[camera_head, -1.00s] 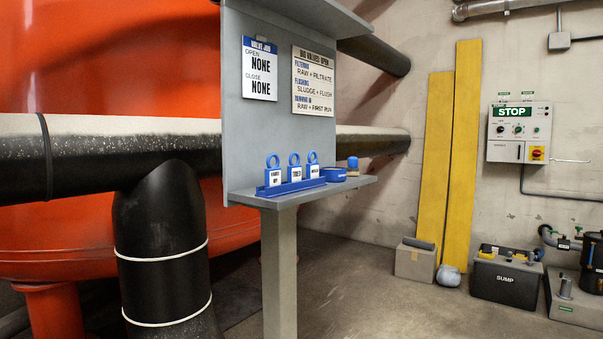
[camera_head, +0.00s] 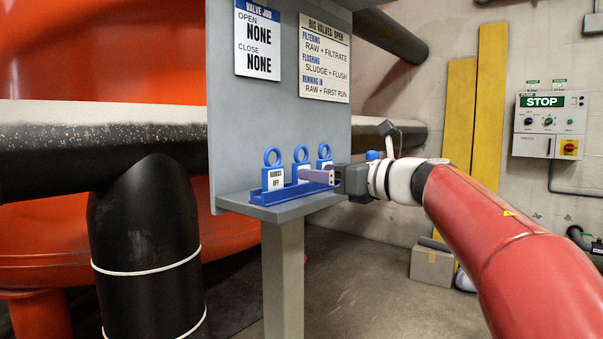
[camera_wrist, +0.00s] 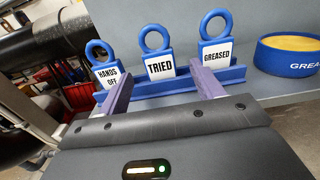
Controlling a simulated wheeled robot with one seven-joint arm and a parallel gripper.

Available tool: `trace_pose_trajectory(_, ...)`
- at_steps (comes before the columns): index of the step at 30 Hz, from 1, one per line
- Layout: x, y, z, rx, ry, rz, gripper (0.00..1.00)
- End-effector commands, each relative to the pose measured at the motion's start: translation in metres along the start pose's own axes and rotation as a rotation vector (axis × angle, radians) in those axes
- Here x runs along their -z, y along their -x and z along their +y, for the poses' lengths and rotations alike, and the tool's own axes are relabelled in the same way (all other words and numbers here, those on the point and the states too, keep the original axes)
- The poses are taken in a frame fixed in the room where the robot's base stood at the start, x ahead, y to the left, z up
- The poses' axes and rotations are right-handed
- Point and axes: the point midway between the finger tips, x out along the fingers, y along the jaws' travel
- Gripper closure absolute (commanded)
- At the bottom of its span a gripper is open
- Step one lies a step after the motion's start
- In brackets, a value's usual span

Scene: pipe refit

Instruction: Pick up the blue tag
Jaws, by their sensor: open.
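Three blue tags with ring tops and white labels stand in a blue rack (camera_head: 262,197) on a grey shelf. In the wrist view they read HANDS OFF (camera_wrist: 107,75), TRIED (camera_wrist: 160,66) and GREASED (camera_wrist: 216,54), left to right. The rack (camera_wrist: 238,75) runs along their bases. My gripper (camera_wrist: 162,80) is open and empty, its two purple fingers spread in front of the TRIED tag, one to either side. In the head view my gripper (camera_head: 304,176) reaches in from the right and partly hides the middle and right tags. Contact with a tag cannot be told.
A blue tin (camera_wrist: 285,58) with yellow contents stands on the shelf right of the rack. An upright grey panel (camera_head: 235,120) with two signs rises behind the tags. A post (camera_head: 283,275) holds the shelf. A black pipe (camera_head: 145,235) stands at left.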

Motion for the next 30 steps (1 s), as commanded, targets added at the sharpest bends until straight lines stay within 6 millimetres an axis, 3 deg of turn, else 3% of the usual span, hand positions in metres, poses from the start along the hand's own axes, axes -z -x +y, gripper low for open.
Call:
trace_pose_trajectory(8, -0.003, -0.028, 0.001, -0.001, -0.003, -0.001, 0.34)
trace_pose_trajectory(15, -0.005, -0.063, 0.002, -0.001, -0.004, -0.001, 0.34)
trace_pose_trajectory(23, -0.003, -0.070, 0.001, 0.003, -0.004, -0.002, 0.34)
trace_pose_trajectory(30, -0.003, -0.069, 0.001, 0.002, -0.005, -0.002, 0.62)
